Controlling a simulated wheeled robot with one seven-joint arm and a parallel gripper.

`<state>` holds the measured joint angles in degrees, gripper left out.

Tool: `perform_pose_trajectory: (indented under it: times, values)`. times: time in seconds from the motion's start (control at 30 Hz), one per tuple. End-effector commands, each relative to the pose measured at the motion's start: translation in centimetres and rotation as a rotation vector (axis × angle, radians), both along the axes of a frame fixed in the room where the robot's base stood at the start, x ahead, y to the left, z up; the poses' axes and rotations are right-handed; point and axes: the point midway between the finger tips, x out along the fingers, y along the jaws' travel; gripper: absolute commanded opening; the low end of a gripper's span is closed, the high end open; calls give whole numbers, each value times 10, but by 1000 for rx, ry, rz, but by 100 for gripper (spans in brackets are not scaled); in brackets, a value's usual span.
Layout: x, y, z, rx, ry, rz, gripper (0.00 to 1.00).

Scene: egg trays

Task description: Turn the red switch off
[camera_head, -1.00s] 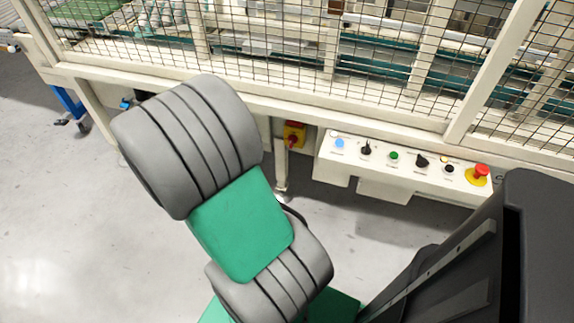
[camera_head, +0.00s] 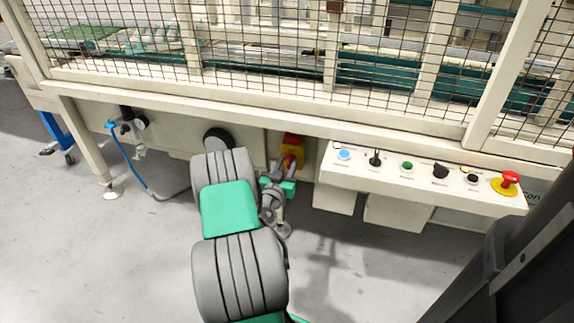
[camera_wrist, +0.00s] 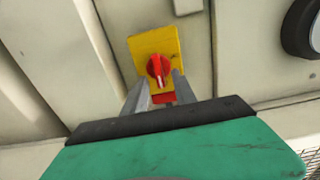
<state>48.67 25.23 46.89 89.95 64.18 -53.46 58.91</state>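The red switch (camera_wrist: 158,68) is a rotary knob on a yellow plate (camera_wrist: 153,45), fixed to the cream machine panel. In the wrist view it is just beyond my gripper (camera_wrist: 160,82), whose two grey fingers are spread, one on each side of the knob's lower part. I cannot tell whether they touch it.
A control panel (camera_head: 420,178) with several buttons and a red emergency stop (camera_head: 508,180) juts out to the right. A wire fence (camera_head: 270,45) rises above the rail. A blue hose (camera_head: 128,165) hangs at the left.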

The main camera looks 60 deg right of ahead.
Motion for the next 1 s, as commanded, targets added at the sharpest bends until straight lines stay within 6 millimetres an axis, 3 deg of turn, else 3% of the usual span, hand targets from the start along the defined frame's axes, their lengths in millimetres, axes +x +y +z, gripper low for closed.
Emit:
perform_pose_trajectory:
  times: [0.23,0.63,1.0]
  values:
    - [0,-1,0,1,0,1,32]
    - [1,-1,0,1,0,1,0]
    - [1,-1,0,1,0,1,0]
